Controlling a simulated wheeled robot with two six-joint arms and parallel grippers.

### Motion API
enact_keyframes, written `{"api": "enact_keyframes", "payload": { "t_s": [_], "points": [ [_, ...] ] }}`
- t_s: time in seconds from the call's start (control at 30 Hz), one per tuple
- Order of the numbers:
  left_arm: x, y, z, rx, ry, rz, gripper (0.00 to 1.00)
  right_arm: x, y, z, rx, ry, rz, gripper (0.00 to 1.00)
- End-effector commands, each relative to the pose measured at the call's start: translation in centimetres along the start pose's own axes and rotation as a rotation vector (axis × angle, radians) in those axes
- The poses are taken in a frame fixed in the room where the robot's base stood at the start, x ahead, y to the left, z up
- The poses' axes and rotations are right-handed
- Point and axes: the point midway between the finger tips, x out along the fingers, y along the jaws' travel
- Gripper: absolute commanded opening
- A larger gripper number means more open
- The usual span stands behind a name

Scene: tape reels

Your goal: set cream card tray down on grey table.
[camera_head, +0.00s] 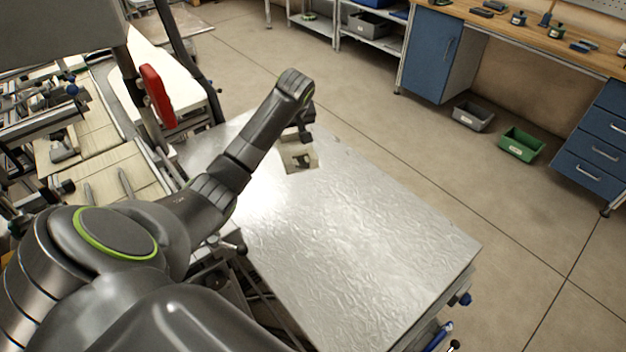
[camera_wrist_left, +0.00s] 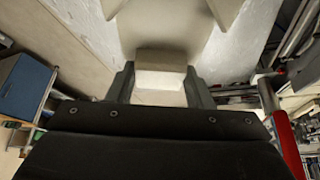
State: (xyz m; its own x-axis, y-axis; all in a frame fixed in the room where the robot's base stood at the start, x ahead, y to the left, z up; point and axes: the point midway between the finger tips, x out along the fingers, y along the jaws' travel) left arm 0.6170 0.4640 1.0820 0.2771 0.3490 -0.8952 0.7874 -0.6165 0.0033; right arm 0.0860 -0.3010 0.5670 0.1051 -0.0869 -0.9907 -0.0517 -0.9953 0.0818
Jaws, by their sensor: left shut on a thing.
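The cream card tray (camera_head: 290,165) shows small beneath my left gripper (camera_head: 299,138), over the far part of the grey table (camera_head: 350,245). A dark patch shows on the tray; I cannot tell what it is. In the left wrist view the cream tray (camera_wrist_left: 165,30) spreads out beyond the fingers, and my left gripper (camera_wrist_left: 160,88) is shut on its cream block-like part. Whether the tray touches the table or hangs just above it is unclear. My right gripper is not in view.
The table's middle and near right are bare. A machine with a red part (camera_head: 158,96) stands left of the table. A blue-fronted workbench (camera_head: 430,52), a grey bin (camera_head: 473,116) and a green bin (camera_head: 521,144) stand beyond, across open floor.

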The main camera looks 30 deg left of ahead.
Motion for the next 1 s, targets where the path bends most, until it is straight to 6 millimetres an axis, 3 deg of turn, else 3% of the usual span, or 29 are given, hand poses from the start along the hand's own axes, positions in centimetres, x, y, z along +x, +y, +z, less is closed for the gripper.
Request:
{"api": "enact_keyframes", "payload": {
  "t_s": [0.03,0.1,0.17,0.3,0.4,0.53,0.8,1.0],
  "points": [
    [-1.1,-1.4,0.3,0.003,0.005,-0.005,0.19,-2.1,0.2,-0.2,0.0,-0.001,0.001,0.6],
    [-1.0,-2.9,1.6,0.004,0.012,-0.007,0.19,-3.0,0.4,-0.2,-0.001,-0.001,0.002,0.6],
    [-0.4,-4.0,2.9,0.005,0.018,-0.005,0.19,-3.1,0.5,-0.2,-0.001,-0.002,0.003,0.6],
    [3.6,-6.0,6.8,0.008,0.024,-0.002,0.19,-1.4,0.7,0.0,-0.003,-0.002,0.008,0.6],
    [5.8,-6.6,8.5,0.009,0.029,0.001,0.19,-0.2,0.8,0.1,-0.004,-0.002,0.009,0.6],
    [7.2,-6.9,9.6,0.01,0.032,0.003,0.19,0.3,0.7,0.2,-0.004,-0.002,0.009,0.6],
    [11.1,-7.1,11.7,0.01,0.03,0.002,0.19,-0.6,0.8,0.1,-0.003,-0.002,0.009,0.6],
    [12.7,-7.0,12.4,0.011,0.032,0.003,0.19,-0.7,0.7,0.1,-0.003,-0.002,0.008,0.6]
  ]
}}
